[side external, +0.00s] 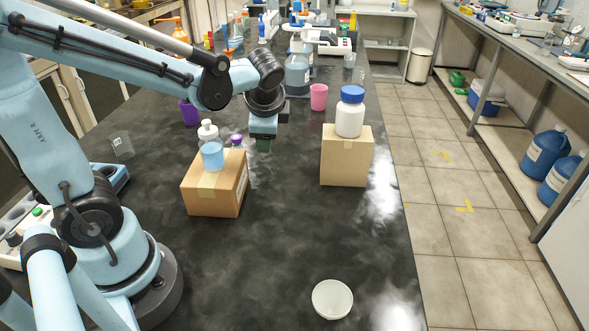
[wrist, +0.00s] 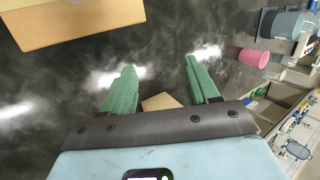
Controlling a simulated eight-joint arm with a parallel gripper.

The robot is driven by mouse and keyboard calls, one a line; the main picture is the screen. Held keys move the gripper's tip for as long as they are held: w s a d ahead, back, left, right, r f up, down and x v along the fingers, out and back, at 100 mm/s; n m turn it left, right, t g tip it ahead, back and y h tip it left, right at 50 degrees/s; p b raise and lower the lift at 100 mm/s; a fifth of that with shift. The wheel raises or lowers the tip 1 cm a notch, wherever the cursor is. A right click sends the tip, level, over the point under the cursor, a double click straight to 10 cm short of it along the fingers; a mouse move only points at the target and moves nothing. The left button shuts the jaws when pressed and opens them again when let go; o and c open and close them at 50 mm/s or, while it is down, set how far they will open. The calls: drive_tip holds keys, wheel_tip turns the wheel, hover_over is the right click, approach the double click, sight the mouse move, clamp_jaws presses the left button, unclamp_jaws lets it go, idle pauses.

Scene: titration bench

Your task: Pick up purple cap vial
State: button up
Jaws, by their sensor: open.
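The purple cap vial (side external: 237,142) shows in the side view at the back right edge of the left cardboard box (side external: 213,192). Mostly its purple cap is visible, and I cannot tell whether it stands on the box or behind it. My gripper (side external: 263,146) is just to the right of the vial in that picture, pointing down and apart from it. In the wrist view my gripper's two green fingers (wrist: 157,66) are spread open with nothing held between them. The vial is not visible in the wrist view.
A bottle with blue liquid (side external: 212,156) stands on the left box close to the vial. A blue-capped white bottle (side external: 349,115) stands on the right box (side external: 346,160). A pink cup (side external: 319,97) is behind. The dark bench between the boxes is clear. A white round dish (side external: 332,300) lies in front.

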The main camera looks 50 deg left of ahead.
sight(236, 136)
drive_tip(key=w+a+f+m+g+y, duration=0.1)
drive_tip(key=a+f+m+g+y, duration=0.1)
drive_tip(key=a, duration=0.1)
drive_tip(key=a+f+m+g+y, duration=0.2)
drive_tip(key=a+y, duration=0.1)
drive_tip(key=w+a+f+m+g+y, duration=0.1)
drive_tip(key=a+f+m+g+y, duration=0.1)
drive_tip(key=a+m+g, duration=0.1)
drive_tip(key=shift+w, duration=0.3)
drive_tip(key=shift+x, duration=3.85)
drive_tip(key=shift+f, duration=0.2)
drive_tip(key=shift+c, duration=0.4)
drive_tip(key=shift+w+d, duration=0.1)
drive_tip(key=c, duration=0.9)
drive_tip(key=shift+c, duration=0.2)
drive_tip(key=shift+r, duration=0.15)
